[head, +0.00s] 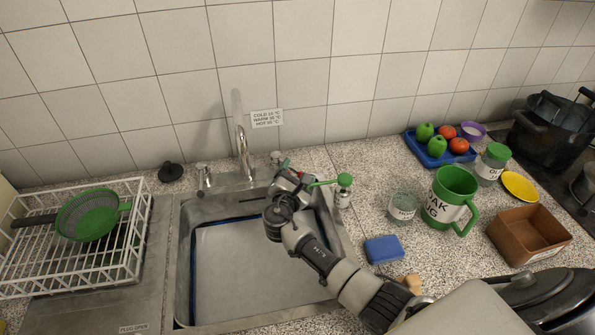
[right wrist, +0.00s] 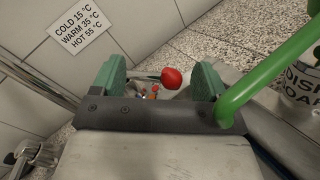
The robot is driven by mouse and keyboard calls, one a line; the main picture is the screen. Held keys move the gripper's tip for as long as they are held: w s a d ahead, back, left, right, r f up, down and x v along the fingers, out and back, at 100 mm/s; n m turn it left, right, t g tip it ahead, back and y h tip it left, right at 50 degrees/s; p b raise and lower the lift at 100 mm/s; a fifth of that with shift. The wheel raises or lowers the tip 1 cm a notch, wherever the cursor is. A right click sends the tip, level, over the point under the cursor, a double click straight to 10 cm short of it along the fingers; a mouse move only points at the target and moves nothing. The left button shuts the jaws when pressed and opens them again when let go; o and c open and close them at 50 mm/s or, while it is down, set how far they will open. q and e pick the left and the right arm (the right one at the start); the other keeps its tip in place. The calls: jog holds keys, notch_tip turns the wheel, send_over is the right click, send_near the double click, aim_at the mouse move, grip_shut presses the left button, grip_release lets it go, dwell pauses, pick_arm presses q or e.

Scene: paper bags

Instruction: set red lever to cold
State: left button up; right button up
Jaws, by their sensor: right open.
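A red lever with a round red knob (right wrist: 172,77) shows in the right wrist view, between and just beyond my right gripper's green fingertips. My right gripper (right wrist: 158,80) is open, with a finger on each side of the knob; I cannot tell whether either touches it. In the head view my right gripper (head: 284,170) is over the sink's back right rim, beside the faucet (head: 242,140), and hides most of the lever. A sign (right wrist: 81,30) on the wall lists cold 15 °C, warm 35 °C and hot 55 °C. My left gripper is not in view.
A dish soap bottle (head: 343,192) with a green pump stands close to my right gripper; its green spout (right wrist: 265,80) crosses the right wrist view. The sink (head: 225,255) lies below. A blue sponge (head: 383,249), glass (head: 403,206) and green mug (head: 452,205) stand to the right.

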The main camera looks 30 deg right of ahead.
aim_at(293, 169)
jog(key=shift+w+d, duration=0.15)
jog(key=c, duration=1.2)
jog(key=shift+a+f+m+g+h+b, duration=0.1)
jog(key=shift+a+m+g+h+b, duration=0.45)
jog(key=shift+g+h+b, duration=0.2)
jog(key=shift+c, duration=0.3)
jog(key=a+m+g+h+b, duration=0.1)
jog(key=a+m+g+b, duration=0.1)
jog(key=b, duration=0.1)
jog(key=a+m+g+h+b, duration=0.1)
jog(key=m+g+h+b, duration=0.1)
jog(key=g+b, duration=0.1)
jog(key=shift+w+a+m+g+h, duration=0.1)
jog(key=shift+a+m+g+h, duration=0.15)
jog(key=shift+a+g, duration=0.15)
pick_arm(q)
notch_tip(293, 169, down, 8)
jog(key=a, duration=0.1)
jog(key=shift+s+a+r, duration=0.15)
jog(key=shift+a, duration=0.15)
pick_arm(e)
jog(key=shift+g, duration=0.25)
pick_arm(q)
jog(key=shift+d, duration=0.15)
pick_arm(e)
jog(key=shift+r, duration=0.25)
